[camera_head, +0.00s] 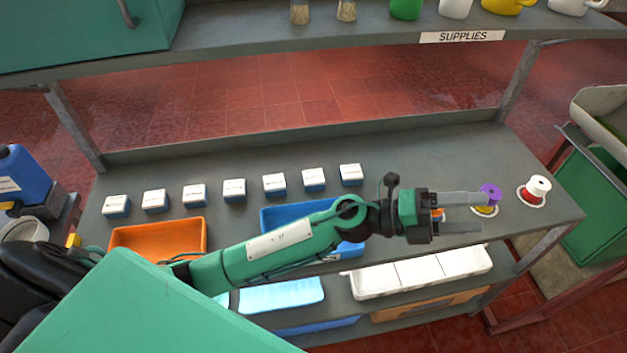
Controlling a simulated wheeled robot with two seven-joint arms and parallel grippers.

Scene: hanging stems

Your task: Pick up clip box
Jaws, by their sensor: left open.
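Several small boxes with white tops and blue lower parts stand in a row on the grey shelf, from the left one (117,206) to the right one (351,174). Their labels are too small to read, so I cannot tell whether one is the clip box. My left gripper (480,211) reaches in over the shelf to the right of the row. Its two fingers are apart, and nothing is visibly held. Something small and orange shows between the fingers near the palm, partly hidden. My right gripper is not in view.
An orange tray (160,238) and a blue tray (290,215), partly behind my arm, sit at the shelf front. White bins (420,270) are below. The upper shelf (350,36) overhangs behind.

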